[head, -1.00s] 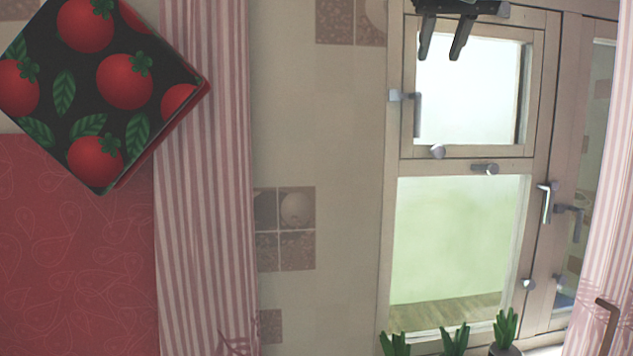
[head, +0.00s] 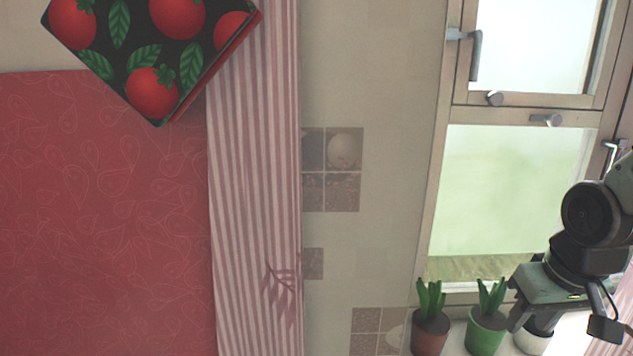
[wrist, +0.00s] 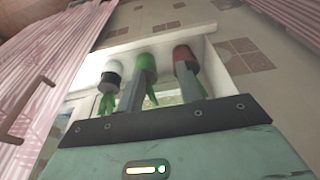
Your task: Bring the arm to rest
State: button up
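My gripper shows in the wrist view (wrist: 159,70), its two grey fingers apart with nothing between them. In the head view my wrist and dark arm joints are at the right edge, in front of the window and above the sill plants.
A brown pot (head: 430,332), a green pot (head: 486,332) and a white pot (head: 532,342) with green plants stand on the sill by the window (head: 510,200). A striped pink curtain (head: 255,180) and a tomato-patterned box-like thing (head: 190,75) are to the left.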

jog(key=s+a+f+n+g+b, duration=0.1)
jog(key=s+a+n+b, duration=0.1)
jog(key=s+a+n, duration=0.2)
jog(key=s+a+f+n+g+b, duration=0.1)
jog(key=s+a+f+n+b, duration=0.1)
jog(key=s+a, duration=0.8)
jog(key=a+n, duration=0.1)
jog(key=a, duration=0.3)
jog(key=shift+s+f+n+g+y, duration=0.25)
jog(key=shift+s+n+g+y, duration=0.05)
jog(key=shift+s+n+g, duration=0.1)
dwell(0.6)
